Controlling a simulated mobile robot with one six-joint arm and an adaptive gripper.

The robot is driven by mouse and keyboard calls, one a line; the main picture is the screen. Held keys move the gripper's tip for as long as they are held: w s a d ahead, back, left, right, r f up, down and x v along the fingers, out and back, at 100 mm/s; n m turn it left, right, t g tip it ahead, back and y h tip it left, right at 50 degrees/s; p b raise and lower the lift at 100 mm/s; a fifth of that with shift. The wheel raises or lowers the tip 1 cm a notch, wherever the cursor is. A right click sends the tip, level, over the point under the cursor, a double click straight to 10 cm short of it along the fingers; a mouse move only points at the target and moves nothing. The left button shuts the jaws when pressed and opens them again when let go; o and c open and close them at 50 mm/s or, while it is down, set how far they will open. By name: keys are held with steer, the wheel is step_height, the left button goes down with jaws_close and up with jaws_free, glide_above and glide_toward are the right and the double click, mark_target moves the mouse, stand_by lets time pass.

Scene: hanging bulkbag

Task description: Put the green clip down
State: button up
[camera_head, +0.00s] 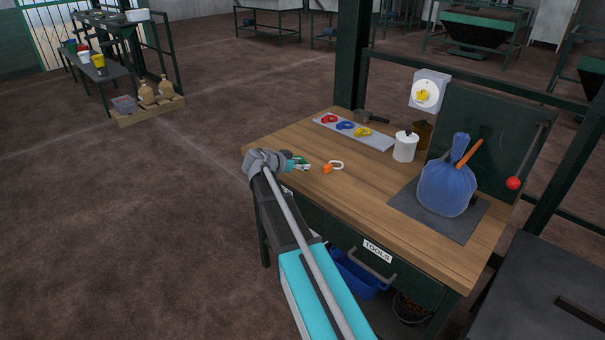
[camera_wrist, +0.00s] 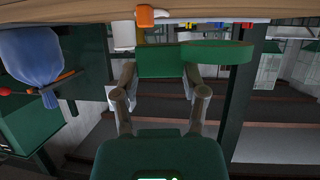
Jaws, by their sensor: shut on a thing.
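My gripper (camera_head: 290,161) is at the near left part of the wooden bench (camera_head: 400,223), low over its top. It is shut on the green clip (camera_head: 301,162), whose right part shows beyond the fingers. In the wrist view the green clip (camera_wrist: 219,53) lies across my gripper (camera_wrist: 161,80), its body between the fingertips and its ring sticking out to the right. I cannot tell whether the clip touches the bench top. An orange and white shackle-like piece (camera_head: 328,169) lies just right of my gripper.
A grey tray (camera_head: 385,143) with red, blue and yellow clips lies at the back left. A white canister (camera_head: 404,147), a blue bag (camera_head: 447,188) on a dark mat (camera_head: 405,200) and a red-knobbed lever (camera_head: 513,183) are further right. The bench's front middle is clear.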

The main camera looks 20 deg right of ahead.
mark_target(302, 179)
steer(key=shift+w+d+f+b, duration=0.15)
steer(key=shift+d+f+b, duration=0.05)
steer(key=shift+f+b, duration=0.25)
steer(key=shift+w+d+f+b, duration=0.15)
steer(key=shift+d+f+b, duration=0.05)
steer(key=shift+f+b, duration=1.35)
steer(key=shift+b, duration=0.05)
steer(key=shift+f, duration=0.1)
steer(key=o, duration=0.8)
steer(key=shift+s+a+r+p, duration=0.2)
steer(key=shift+a+r+p, duration=0.2)
steer(key=shift+a, duration=0.1)
steer(key=p+v, duration=0.4)
steer(key=v, duration=0.7)
steer(key=shift+f, duration=0.1)
